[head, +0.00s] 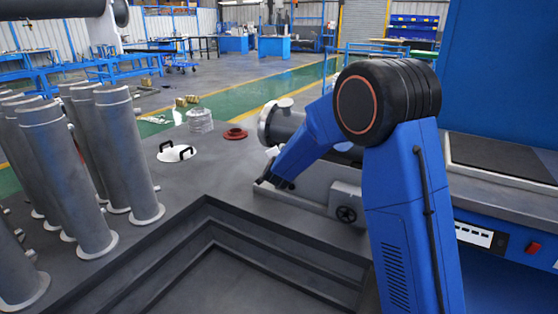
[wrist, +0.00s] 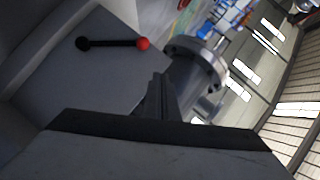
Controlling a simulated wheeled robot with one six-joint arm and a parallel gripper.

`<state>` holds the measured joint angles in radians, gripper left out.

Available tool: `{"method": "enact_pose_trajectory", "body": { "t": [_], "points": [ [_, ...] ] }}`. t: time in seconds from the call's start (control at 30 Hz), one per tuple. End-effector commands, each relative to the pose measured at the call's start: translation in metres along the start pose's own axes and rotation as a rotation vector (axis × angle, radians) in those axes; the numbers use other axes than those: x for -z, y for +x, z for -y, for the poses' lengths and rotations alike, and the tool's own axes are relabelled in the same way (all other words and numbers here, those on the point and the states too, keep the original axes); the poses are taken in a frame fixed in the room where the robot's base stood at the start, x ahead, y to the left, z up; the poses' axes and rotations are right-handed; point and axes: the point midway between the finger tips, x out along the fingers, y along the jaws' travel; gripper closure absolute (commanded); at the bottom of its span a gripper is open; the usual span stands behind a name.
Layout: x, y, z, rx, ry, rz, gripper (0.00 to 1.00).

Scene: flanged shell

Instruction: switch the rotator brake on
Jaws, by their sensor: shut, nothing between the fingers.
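A black lever with a red ball knob (wrist: 112,43), which looks like the brake lever, lies across a grey face in the wrist view. Its black pivot end is at the left and the red knob at the right. My gripper (wrist: 160,92) has its dark fingers together with nothing between them, below and right of the knob, apart from it in the picture. The rotator's round metal flange (wrist: 200,62) is beyond the fingers; it also shows in the head view (head: 268,124). In the head view my gripper (head: 266,183) is low beside the rotator; the lever is not visible there.
A grey box with a black handwheel (head: 345,214) sits right of my gripper. Several grey flanged tubes (head: 68,180) stand at the left. A white plate with black handles (head: 177,152) and a red ring (head: 235,133) lie on the bench. A stepped recess (head: 230,270) is in front.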

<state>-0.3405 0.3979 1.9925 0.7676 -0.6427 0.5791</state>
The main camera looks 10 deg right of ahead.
Motion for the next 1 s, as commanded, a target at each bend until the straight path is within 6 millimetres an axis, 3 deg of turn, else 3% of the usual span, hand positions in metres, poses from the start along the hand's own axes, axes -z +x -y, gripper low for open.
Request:
{"method": "enact_pose_trajectory", "body": {
  "t": [0.2, 0.8, 1.0],
  "points": [
    [-0.001, -0.03, 0.006, 0.001, 0.0, 0.001, 1.0],
    [0.001, -0.043, 0.009, 0.001, -0.003, 0.005, 1.0],
    [0.019, -0.072, 0.021, 0.0, -0.058, 0.078, 1.0]
  ]
}}
